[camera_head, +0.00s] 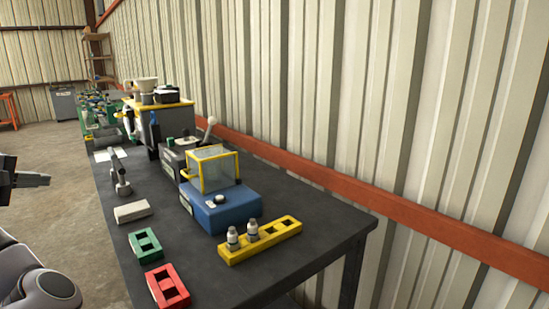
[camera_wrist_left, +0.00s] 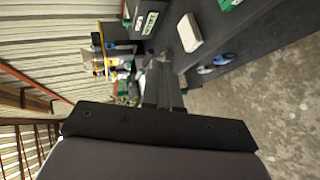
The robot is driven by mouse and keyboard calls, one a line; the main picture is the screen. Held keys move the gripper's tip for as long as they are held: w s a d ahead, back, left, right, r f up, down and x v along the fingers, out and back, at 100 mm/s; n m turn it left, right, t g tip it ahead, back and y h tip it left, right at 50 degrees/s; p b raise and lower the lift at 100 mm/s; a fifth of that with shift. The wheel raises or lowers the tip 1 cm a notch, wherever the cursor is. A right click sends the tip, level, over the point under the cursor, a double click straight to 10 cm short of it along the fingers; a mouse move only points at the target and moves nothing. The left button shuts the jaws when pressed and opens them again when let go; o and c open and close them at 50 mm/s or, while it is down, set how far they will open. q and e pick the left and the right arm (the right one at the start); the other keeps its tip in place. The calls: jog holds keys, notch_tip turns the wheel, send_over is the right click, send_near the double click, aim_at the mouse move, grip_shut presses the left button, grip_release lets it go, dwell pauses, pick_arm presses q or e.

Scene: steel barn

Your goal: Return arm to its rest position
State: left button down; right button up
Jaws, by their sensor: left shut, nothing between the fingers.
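My left gripper (camera_head: 46,180) is at the left edge of the head view, over the concrete floor and left of the table. It is dark, shut and empty, apart from every object. In the left wrist view its black fingers (camera_wrist_left: 163,88) point away from the camera with nothing held between them. A grey rounded link of my own arm fills the lower left corner of the head view. My right gripper is not in view.
The dark table (camera_head: 312,258) holds a blue machine (camera_head: 222,210), a yellow rack (camera_head: 268,243) with two vials, a green block (camera_head: 145,243), a red block (camera_head: 168,286) and a pale block (camera_head: 132,211). A corrugated wall stands behind. The floor (camera_head: 50,200) left of the table is clear.

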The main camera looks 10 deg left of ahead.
pick_arm(q)
jog(key=s+a+r+n+y, duration=0.25)
jog(key=s+a+r, duration=0.25)
jog(key=s+a, duration=0.3)
jog(key=w+d+f+m+g+y, duration=0.1)
jog(key=w+f+m+g+y, duration=0.1)
jog(key=w+f+m+y, duration=0.3)
jog(key=w+d+f+m+g+y, duration=0.1)
jog(key=f+m+g, duration=0.15)
jog(key=f, duration=0.35)
jog(key=w+d+f+m+t+h, duration=0.2)
jog(key=d+f+m, duration=1)
jog(key=f, duration=0.5)
jog(key=s+d+f+m+h, duration=0.4)
jog(key=s+d+f, duration=0.55)
jog(key=d, duration=0.35)
jog(key=s+d+f+m+h, duration=0.3)
jog(key=s+d+f+h, duration=0.1)
jog(key=s+d+f, duration=0.7)
jog(key=w+d+r+n, duration=0.1)
jog(key=d+n, duration=0.3)
jog(key=d, duration=0.6)
jog(key=shift+w+d+r+n, duration=0.2)
jog(key=shift+w+d+n, duration=0.2)
jog(key=shift+w, duration=0.2)
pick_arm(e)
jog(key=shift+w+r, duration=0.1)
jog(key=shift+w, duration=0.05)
